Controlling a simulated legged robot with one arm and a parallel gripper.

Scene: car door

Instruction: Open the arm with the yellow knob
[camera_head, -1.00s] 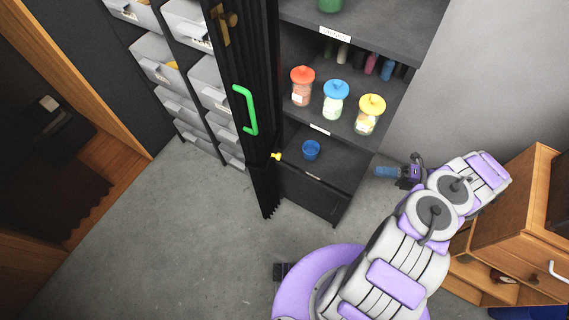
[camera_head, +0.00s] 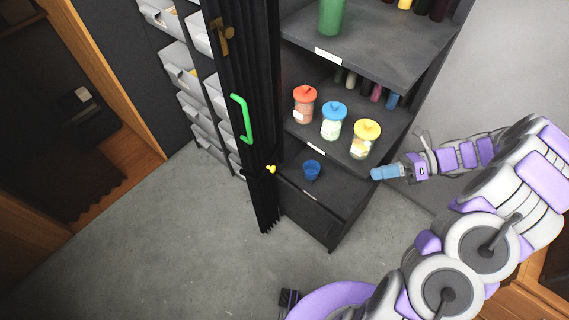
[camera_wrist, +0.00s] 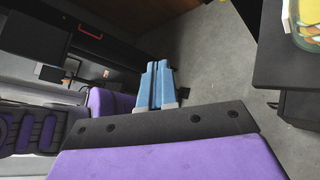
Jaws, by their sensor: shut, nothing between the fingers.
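A small yellow knob (camera_head: 271,169) sticks out low on the right side of the black folding door (camera_head: 247,110). A green handle (camera_head: 242,118) is on the same door, above and left of the knob. The folding door stands bunched at the left of the open shelf cabinet. My gripper (camera_head: 376,174) is to the right of the knob, well apart from it, in front of the cabinet's right side. Its blue fingers (camera_wrist: 155,85) are together and empty in the wrist view. The knob cannot be made out in the wrist view.
Shelves hold an orange-lidded jar (camera_head: 304,104), a blue-lidded jar (camera_head: 333,121), a yellow-lidded jar (camera_head: 364,139) and a blue cup (camera_head: 312,170). Grey bins (camera_head: 180,75) stand at left. Wooden furniture is at lower right. The grey floor (camera_head: 170,250) in front is clear.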

